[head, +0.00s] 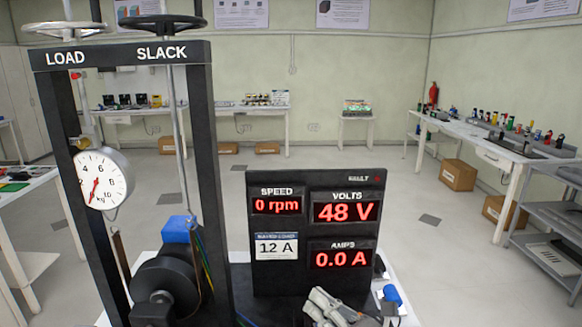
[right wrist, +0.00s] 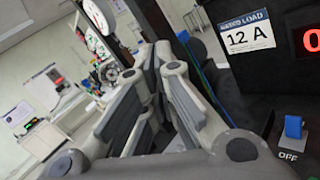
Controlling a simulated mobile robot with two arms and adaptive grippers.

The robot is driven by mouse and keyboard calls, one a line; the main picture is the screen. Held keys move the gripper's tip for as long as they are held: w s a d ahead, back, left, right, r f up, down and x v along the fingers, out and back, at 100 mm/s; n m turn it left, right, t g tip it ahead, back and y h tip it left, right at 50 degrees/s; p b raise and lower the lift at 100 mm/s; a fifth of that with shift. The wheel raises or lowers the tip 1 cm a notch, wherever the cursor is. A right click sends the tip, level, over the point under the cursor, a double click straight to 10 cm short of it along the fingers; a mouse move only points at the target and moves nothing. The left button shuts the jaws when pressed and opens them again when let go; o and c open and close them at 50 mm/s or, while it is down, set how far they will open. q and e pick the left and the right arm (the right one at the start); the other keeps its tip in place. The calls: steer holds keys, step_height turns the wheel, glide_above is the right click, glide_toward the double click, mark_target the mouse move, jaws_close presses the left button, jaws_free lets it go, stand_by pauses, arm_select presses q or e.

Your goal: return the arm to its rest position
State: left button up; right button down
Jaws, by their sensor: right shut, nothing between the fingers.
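My right gripper (head: 322,300) is low in the head view, just in front of the lower edge of the black display panel (head: 290,222). In the right wrist view its grey fingers (right wrist: 158,52) come together at the tips, shut with nothing between them. It touches no handle or switch that I can see. My right arm is mostly hidden below the picture edge. My left gripper does not show.
The black rig frame (head: 202,130) with LOAD and SLACK handwheels and a dial (head: 103,180) stands at left. A blue switch (head: 391,295) is right of my gripper; the right wrist view shows it (right wrist: 293,126) above "OFF". The panel reads 0 rpm, 48 V, 0.0 A.

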steer(key=s+d+f+m+t+h, duration=0.1)
steer(key=d+m+t+h, duration=0.2)
steer(key=d+m+h, duration=0.55)
steer(key=d+m+t+h, duration=0.2)
steer(key=d+m+h, duration=0.2)
steer(key=m, duration=1)
steer(key=s+d+f+m+g+h, duration=0.2)
steer(key=s+d+f+m+g, duration=0.15)
steer(key=f+m, duration=0.2)
steer(key=s+d+f+m+g+h, duration=0.2)
steer(key=s+f+m+g+h, duration=0.15)
steer(key=f, duration=0.25)
steer(key=s+a+f+m+g+y, duration=0.2)
steer(key=s+f+m+g, duration=0.25)
steer(key=s, duration=0.55)
steer(key=s+a+f+m+g+y, duration=0.1)
steer(key=s+f+m+g+y, duration=0.2)
steer(key=s+f, duration=0.5)
steer(key=s+f+g+b, duration=0.2)
steer(key=s+f, duration=0.1)
steer(key=f, duration=2.2)
steer(key=s+d+f+g+h+b, duration=0.1)
steer(key=s+d+f, duration=0.2)
steer(key=s+f, duration=1.4)
steer(key=shift+f+n, duration=0.3)
steer(key=shift+f, duration=0.35)
